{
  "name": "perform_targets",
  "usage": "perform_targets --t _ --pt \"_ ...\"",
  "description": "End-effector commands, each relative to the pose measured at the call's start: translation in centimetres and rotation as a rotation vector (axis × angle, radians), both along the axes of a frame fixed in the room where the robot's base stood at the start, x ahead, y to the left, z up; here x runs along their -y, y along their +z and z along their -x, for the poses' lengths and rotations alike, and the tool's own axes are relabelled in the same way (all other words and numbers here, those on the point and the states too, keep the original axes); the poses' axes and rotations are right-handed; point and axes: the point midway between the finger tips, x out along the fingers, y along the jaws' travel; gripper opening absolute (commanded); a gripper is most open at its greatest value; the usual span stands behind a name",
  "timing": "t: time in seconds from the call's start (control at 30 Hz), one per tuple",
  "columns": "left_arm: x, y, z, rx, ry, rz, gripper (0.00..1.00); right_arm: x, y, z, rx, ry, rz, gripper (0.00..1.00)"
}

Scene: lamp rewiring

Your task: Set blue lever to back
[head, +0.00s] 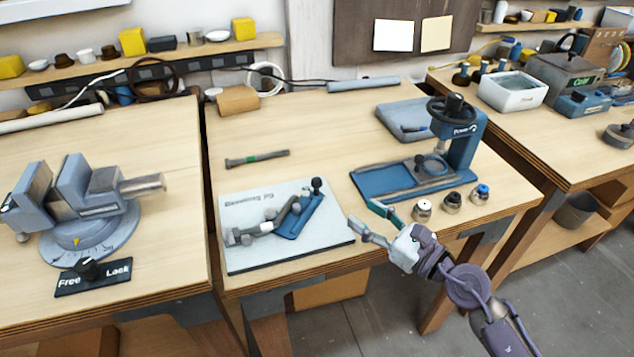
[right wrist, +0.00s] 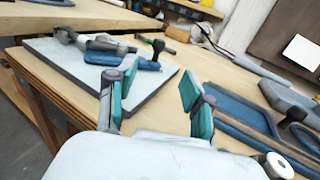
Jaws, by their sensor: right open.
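On the light board (head: 335,238) lies a blue device (head: 301,215) with a grey arm across it and a black ball knob (head: 316,185) at its back end; I take this as the blue lever. The blue device also shows in the right wrist view (right wrist: 125,58), with its black knob (right wrist: 158,46) standing up. My right gripper (head: 370,218) is open and empty, just right of the board, apart from the knob. In the right wrist view its teal-padded fingers (right wrist: 150,92) are spread wide. My left gripper is not in view.
A blue press (head: 462,140) stands right of the board, with several small knobbed pieces (head: 452,202) in front. A vise (head: 85,205) and a Free/Lock plate (head: 65,283) are on the left table. The bench behind the board holds a short dark rod (head: 257,158).

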Motion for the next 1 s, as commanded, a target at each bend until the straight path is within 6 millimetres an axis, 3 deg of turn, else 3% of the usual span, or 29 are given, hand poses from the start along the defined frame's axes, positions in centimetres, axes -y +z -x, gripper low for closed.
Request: perform_targets --t 0.17,0.63,1.0 --pt "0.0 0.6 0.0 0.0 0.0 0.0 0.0 -1.3 0.2 -1.3 0.004 0.004 0.01 0.52" --pt "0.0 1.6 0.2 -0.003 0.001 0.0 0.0 -8.1 0.1 -7.9 0.001 0.005 0.007 0.52" --pt "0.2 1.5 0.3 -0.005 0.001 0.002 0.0 -9.7 -0.1 -9.7 0.001 0.003 0.008 0.52"
